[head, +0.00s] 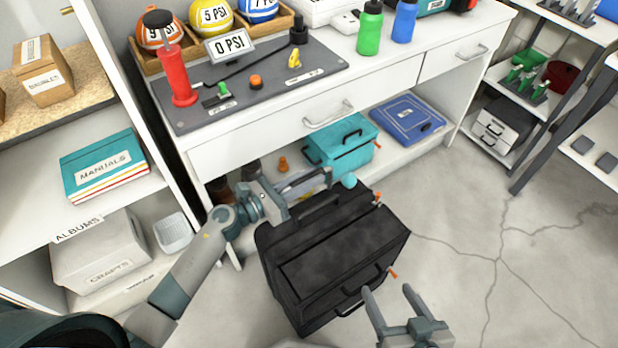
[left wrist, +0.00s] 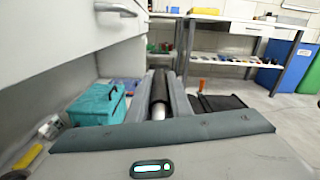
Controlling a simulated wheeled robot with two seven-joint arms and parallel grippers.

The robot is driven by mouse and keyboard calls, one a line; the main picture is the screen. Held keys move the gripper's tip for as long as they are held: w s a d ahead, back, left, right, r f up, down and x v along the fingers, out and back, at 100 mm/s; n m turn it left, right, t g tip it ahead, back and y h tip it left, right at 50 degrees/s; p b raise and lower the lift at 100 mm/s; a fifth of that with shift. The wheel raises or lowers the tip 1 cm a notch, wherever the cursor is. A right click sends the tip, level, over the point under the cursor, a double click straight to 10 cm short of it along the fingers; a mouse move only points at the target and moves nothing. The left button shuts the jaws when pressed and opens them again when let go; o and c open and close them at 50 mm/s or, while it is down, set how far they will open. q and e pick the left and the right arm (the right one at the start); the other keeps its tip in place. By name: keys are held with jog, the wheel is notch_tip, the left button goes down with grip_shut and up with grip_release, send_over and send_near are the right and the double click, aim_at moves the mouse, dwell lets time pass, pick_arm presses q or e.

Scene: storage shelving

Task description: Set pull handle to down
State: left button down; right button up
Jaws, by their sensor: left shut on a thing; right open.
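A black suitcase (head: 340,245) stands on the floor in front of the white workbench, with a carry handle on its top and another on its side. My left gripper (head: 312,186) is at the case's far top edge, shut on the pull handle. In the left wrist view the pull handle (left wrist: 159,92) is a dark bar with a pale section, held between the two fingers. Most of the pull handle is hidden by the gripper in the head view. My right gripper (head: 391,290) is open and empty, near the front right of the case.
The workbench drawer front (head: 290,125) is just beyond my left gripper. A teal box (head: 340,143) and a blue case (head: 408,117) are on its lower shelf. Shelving with a crafts box (head: 100,250) is at the left. Bare floor (head: 490,250) is free at the right.

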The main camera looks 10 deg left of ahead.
pick_arm(q)
jog(key=shift+f, duration=0.1)
pick_arm(e)
jog(key=shift+w+a+r+t, duration=0.1)
jog(key=shift+w+r+t, duration=0.05)
jog(key=shift+r+t, duration=0.15)
pick_arm(q)
jog(key=c, duration=1.6)
grip_release()
jog(key=shift+s+a, duration=0.1)
jog(key=shift+s+a, duration=0.35)
jog(key=b+v, duration=0.1)
jog(key=v, duration=1.5)
jog(key=shift+s+a, duration=0.1)
pick_arm(e)
jog(key=r, duration=0.1)
jog(key=w+a+r+t, duration=0.1)
jog(key=r+t+y, duration=0.1)
jog(key=shift+w+a+r, duration=0.2)
jog(key=shift+w+r, duration=0.2)
